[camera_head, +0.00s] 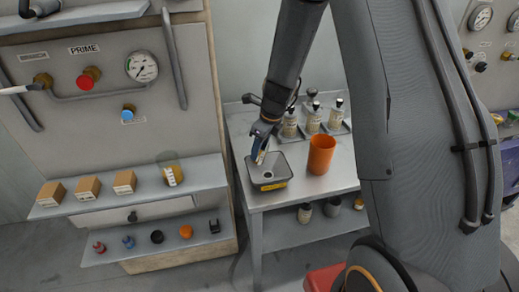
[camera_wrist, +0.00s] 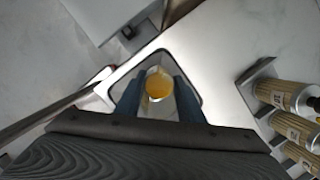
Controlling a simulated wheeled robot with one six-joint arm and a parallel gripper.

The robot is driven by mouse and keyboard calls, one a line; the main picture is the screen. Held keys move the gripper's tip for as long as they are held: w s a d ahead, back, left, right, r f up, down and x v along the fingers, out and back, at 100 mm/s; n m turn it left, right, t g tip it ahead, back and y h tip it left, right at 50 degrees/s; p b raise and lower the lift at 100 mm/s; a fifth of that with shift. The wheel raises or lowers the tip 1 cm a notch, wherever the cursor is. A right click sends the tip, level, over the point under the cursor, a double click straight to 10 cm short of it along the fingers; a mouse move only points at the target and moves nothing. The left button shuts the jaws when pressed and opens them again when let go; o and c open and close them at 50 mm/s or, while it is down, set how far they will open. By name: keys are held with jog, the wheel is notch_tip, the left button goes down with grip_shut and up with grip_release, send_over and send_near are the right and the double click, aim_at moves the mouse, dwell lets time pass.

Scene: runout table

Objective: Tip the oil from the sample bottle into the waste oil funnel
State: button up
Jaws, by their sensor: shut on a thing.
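My gripper (camera_head: 262,143) is shut on the sample bottle (camera_head: 261,158), just above the waste oil funnel. The funnel (camera_head: 270,184) is a grey square basin with a yellow label and a central hole, at the table's front left corner. In the wrist view the bottle (camera_wrist: 158,84) is a round shape with amber oil, between the blue fingers of my gripper (camera_wrist: 158,98). The funnel's dark rim surrounds it there. The bottle looks somewhat tilted in the head view, but its exact angle is hard to tell. No falling stream of oil can be made out.
An orange cup (camera_head: 320,155) stands right of the funnel on the metal table (camera_head: 307,188). Several capped bottles (camera_head: 313,121) stand in trays behind it. At left, a shelf holds small boxes (camera_head: 84,187) and an amber jar (camera_head: 170,170). The table's front right is clear.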

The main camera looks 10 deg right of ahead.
jog(key=shift+a, duration=0.15)
jog(key=shift+f, duration=0.1)
jog(key=shift+w+t+y, duration=0.1)
jog(key=shift+t+y, duration=0.3)
jog(key=shift+f+b, duration=0.2)
jog(key=shift+b, duration=0.6)
jog(key=shift+w+t+y+b, duration=0.2)
jog(key=shift+t+y+b, duration=0.3)
jog(key=shift+b, duration=0.15)
jog(key=shift+a+b, duration=0.1)
jog(key=shift+b, duration=0.85)
jog(key=b, duration=0.4)
jog(key=shift+w+a+f+t+y, duration=0.1)
jog(key=shift+t+y, duration=0.3)
jog(key=t+y+b, duration=0.1)
jog(key=b, duration=0.6)
jog(key=t+y+b, duration=0.2)
jog(key=b, duration=0.5)
jog(key=shift+r, duration=0.35)
jog(key=shift+b, duration=0.5)
